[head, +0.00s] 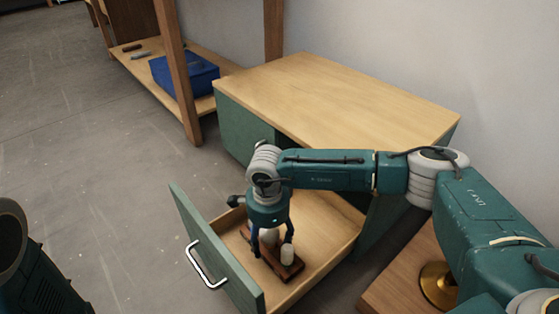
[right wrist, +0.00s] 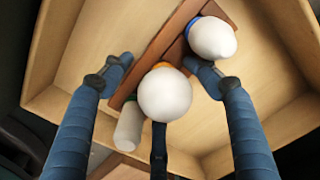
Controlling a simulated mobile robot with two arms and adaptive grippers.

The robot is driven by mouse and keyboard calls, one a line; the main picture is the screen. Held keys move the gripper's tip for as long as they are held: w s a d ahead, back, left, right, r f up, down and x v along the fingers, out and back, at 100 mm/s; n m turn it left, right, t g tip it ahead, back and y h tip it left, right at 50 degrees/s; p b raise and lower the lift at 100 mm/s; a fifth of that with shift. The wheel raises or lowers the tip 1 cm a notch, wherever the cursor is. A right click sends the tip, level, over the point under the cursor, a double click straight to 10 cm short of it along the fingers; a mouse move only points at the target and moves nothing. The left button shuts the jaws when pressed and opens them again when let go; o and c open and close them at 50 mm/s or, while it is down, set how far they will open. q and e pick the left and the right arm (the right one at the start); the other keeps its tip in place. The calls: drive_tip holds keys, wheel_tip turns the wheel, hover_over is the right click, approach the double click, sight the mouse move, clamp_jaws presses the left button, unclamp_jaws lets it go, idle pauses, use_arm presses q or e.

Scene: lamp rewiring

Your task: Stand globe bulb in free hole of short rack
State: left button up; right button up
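My right gripper (head: 270,246) points down into the open drawer, its fingers spread. In the right wrist view a round white globe bulb (right wrist: 165,94) with an orange collar sits between the fingers, with gaps to the side fingers. It stands at a brown wooden rack (right wrist: 160,48); its base is hidden. A second white bulb (right wrist: 212,38) with a blue collar stands at the rack's other end, close to one finger. A white tube-shaped bulb (right wrist: 129,128) is at the lower left. The rack (head: 291,268) lies in the drawer in the head view. My left gripper is out of view.
The desk top (head: 340,95) above is bare. A blue bin (head: 184,73) stands on a low shelf behind. A brass round base (head: 438,284) stands on wood at the right.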

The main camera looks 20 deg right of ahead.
wheel_tip(320, 180, up, 8)
drive_tip(key=p, duration=0.5)
drive_tip(key=shift+w+f, duration=0.1)
drive_tip(key=s+d+r+n+p, duration=0.1)
drive_tip(key=r+n+p, duration=0.5)
drive_tip(key=r, duration=0.7)
drive_tip(key=s+d+r+n+p, duration=0.1)
drive_tip(key=r+n+p, duration=0.5)
drive_tip(key=r, duration=0.7)
drive_tip(key=shift+s+d+r+n+p, duration=0.2)
drive_tip(key=shift+s+d+n+p, duration=0.1)
drive_tip(key=shift+s+p, duration=0.25)
